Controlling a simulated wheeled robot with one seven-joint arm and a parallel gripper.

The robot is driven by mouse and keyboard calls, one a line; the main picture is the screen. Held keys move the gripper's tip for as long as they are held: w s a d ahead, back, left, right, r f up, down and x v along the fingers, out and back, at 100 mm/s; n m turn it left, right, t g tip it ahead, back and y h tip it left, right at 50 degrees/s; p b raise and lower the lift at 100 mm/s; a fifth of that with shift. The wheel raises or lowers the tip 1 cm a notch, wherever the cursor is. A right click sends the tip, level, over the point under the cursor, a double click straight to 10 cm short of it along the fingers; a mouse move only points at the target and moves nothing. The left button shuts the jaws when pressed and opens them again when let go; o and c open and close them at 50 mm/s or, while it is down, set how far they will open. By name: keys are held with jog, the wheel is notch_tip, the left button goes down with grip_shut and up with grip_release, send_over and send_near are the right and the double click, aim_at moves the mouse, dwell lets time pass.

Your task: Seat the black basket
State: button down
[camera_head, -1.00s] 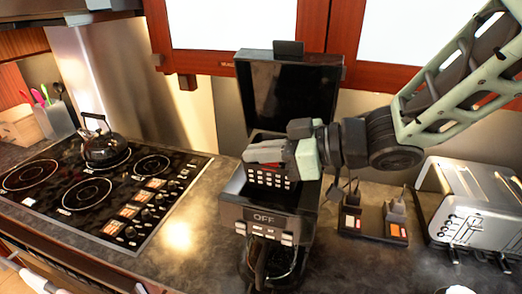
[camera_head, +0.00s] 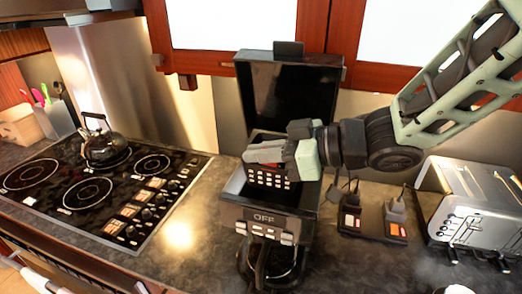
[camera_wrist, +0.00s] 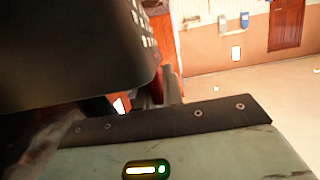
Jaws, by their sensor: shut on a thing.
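The black basket (camera_head: 272,178) has a perforated side and is at the open top of the coffee maker (camera_head: 265,217). My gripper (camera_head: 262,155) is shut on the basket and reaches in from the right. In the wrist view the basket (camera_wrist: 75,45) fills the upper left as a dark curved shape with small holes. The coffee maker's lid (camera_head: 288,95) stands open behind, and its front display reads OFF. My fingers hide part of the basket's upper edge. I cannot tell whether the basket touches the inside of the coffee maker.
A glass carafe (camera_head: 268,262) sits in the lower part of the coffee maker. A toaster (camera_head: 475,210) and two plugged-in cords on a power outlet (camera_head: 373,222) are at the right. A stove (camera_head: 95,190) with a kettle (camera_head: 102,145) is at the left.

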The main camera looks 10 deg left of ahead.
aim_at(262, 187)
jog(key=shift+f+b, duration=3.15)
jog(key=shift+f, duration=0.95)
jog(key=c, duration=1.5)
grip_release()
jog(key=shift+r, duration=0.1)
jog(key=shift+o, duration=0.2)
jog(key=shift+d, duration=0.1)
jog(key=b+v, duration=0.3)
jog(key=v, duration=1.4)
jog(key=shift+d, duration=0.1)
